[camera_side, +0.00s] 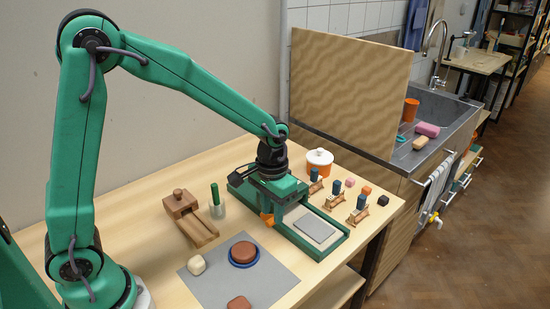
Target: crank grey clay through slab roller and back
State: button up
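The green slab roller (341,243) stands on the wooden table, its long bed running from back left to front right. The flat grey clay slab (316,228) lies on the pale bed at the front right, just past the roller's raised middle. My gripper (267,216) is down at the roller's near left side, below the black wrist. An orange part shows there; I cannot tell whether it is a fingertip or the crank's handle. The crank and the grip on it are not clear, so I cannot tell whether the gripper is open or shut.
A wooden block tool (190,215) and a cup with a green handle (217,205) stand left of the roller. A grey mat (262,289) with clay lumps lies in front.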

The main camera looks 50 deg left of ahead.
jog(key=shift+r, duration=1.45)
jog(key=shift+s+a+r, duration=0.2)
jog(key=shift+r, duration=0.3)
jog(key=s+a+r+t, duration=0.2)
jog(key=s+r, duration=0.3)
jog(key=s, duration=0.3)
jog(key=s+a+r+t, duration=0.3)
jog(key=s+r, duration=0.3)
jog(key=s, duration=0.2)
jog(key=shift+a+t, duration=0.3)
jog(key=shift+a, duration=0.25)
jog(key=shift+r, duration=0.1)
